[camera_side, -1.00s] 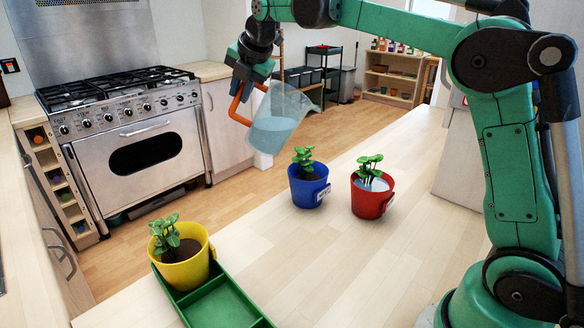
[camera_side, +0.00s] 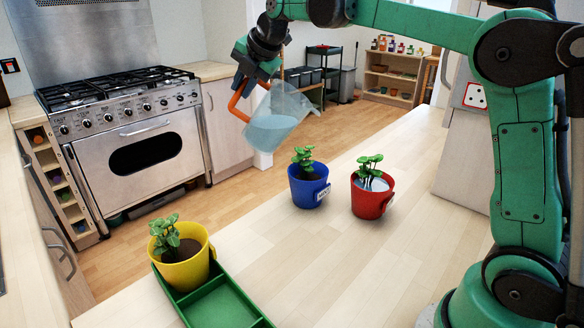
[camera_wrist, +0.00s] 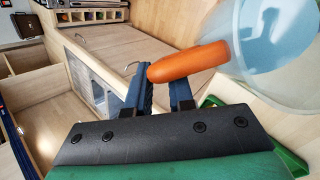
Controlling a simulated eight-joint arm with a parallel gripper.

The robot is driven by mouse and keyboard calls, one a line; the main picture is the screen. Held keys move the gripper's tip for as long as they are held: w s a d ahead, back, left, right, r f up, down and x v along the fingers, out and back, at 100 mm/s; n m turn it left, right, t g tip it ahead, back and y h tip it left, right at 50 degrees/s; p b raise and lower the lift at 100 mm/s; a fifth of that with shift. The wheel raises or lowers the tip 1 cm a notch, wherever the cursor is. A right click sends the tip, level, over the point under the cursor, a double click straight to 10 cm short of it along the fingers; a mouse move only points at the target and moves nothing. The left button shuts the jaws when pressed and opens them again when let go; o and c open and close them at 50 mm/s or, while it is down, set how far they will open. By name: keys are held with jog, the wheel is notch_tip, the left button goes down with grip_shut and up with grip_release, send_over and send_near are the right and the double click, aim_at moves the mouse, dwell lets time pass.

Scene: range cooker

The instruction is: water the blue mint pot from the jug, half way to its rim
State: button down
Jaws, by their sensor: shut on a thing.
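My gripper (camera_side: 250,76) is shut on the orange handle (camera_side: 237,106) of the clear jug; the handle (camera_wrist: 188,63) also shows between the fingers (camera_wrist: 160,92) in the wrist view. The jug (camera_side: 274,122) hangs tilted in the air, up and left of the blue pot, with pale blue water inside. No stream of water shows. The blue pot (camera_side: 305,190) stands upright on the table with a green mint plant (camera_side: 303,158) and a white label; its inside is mostly hidden from this angle.
A red pot (camera_side: 371,200) with a plant and pale water inside stands right of the blue pot. A yellow pot (camera_side: 184,270) with dark soil sits in a green tray (camera_side: 224,303) at the front left. The table (camera_side: 340,275) is clear in front.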

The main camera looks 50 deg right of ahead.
aim_at(268, 91)
jog(key=shift+s+r, duration=0.1)
dwell(0.4)
jog(key=shift+s+d+r+t+y, duration=0.2)
jog(key=shift+d+r+t+y, duration=0.1)
jog(key=shift+t, duration=0.2)
jog(key=shift+s+d, duration=0.1)
jog(key=shift+s, duration=0.05)
dwell(0.8)
jog(key=shift+s+d+r+m+t+y, duration=0.2)
jog(key=shift+m+t+y, duration=0.1)
jog(key=shift+t+y, duration=0.15)
dwell(0.4)
jog(key=shift+s+d+t, duration=0.1)
jog(key=shift+s+t, duration=0.05)
jog(key=shift+t, duration=0.1)
dwell(0.4)
jog(key=shift+s+d+r+t+y, duration=0.1)
jog(key=shift+s+d+t+y, duration=0.25)
jog(key=shift+t, duration=0.15)
jog(key=shift+s+d+m, duration=0.1)
jog(key=shift+s+m, duration=0.05)
jog(key=shift+m, duration=0.15)
dwell(0.9)
jog(key=shift+s+d+t+y, duration=0.3)
jog(key=shift+s+t, duration=0.05)
jog(key=shift+t, duration=0.15)
